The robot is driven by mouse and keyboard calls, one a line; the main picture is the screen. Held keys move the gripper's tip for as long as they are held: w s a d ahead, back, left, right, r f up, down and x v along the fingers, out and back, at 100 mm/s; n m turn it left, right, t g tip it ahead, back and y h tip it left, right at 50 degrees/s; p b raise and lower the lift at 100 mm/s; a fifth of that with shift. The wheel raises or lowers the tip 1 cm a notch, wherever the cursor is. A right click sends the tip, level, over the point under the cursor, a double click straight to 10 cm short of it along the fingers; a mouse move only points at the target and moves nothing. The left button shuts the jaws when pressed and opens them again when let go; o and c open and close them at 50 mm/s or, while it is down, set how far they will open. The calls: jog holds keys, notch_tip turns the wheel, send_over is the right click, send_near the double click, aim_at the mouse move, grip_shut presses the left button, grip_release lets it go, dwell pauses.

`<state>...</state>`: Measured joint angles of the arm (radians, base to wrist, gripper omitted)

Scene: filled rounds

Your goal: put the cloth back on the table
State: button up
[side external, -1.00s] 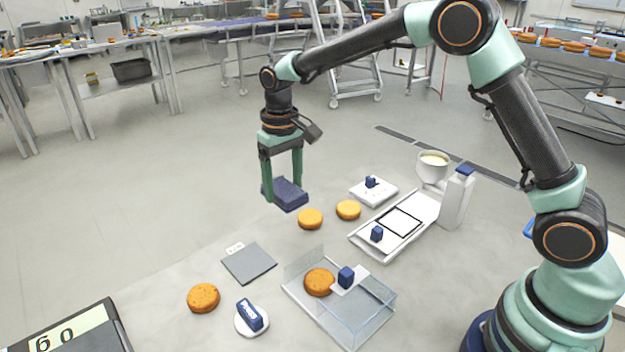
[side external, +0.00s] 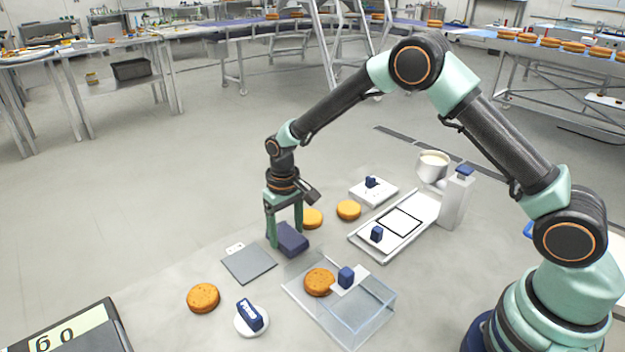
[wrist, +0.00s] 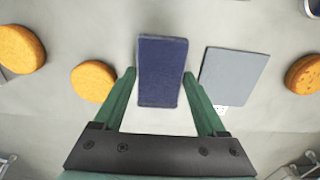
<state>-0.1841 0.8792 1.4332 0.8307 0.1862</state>
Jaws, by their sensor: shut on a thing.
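The cloth (side external: 291,240) is a dark blue folded pad. My gripper (side external: 286,236) points down and is shut on it, one finger at each side. In the wrist view the cloth (wrist: 163,72) lies between the two green fingers of my gripper (wrist: 159,73). The cloth is low over the pale table (side external: 180,265), between the grey square plate and a round. I cannot tell whether its underside touches the table.
The grey plate (side external: 249,263) lies close at left. An orange round (side external: 312,218) is just behind the cloth, another round (side external: 349,210) further right. A clear box (side external: 365,320) stands in front. A white tray (side external: 372,244) and a bottle (side external: 457,200) are at right.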

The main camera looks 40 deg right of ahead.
aim_at(286, 234)
jog(key=shift+f, duration=0.1)
jog(key=o, duration=1.1)
notch_tip(286, 234, up, 12)
jog(key=s+d+r+t, duration=0.3)
jog(key=s+d+r, duration=0.2)
jog(key=s+r, duration=0.55)
jog(key=shift+s+d+r+t, duration=0.3)
jog(key=shift+s+d+t, duration=0.25)
jog(key=shift+s, duration=1)
jog(key=shift+s+d+r+t, duration=0.3)
jog(key=shift+s+d, duration=0.5)
jog(key=shift+s, duration=0.8)
jog(key=shift+s+d+r+t, duration=0.25)
jog(key=shift+s+d+t, duration=0.3)
jog(key=shift+s, duration=1)
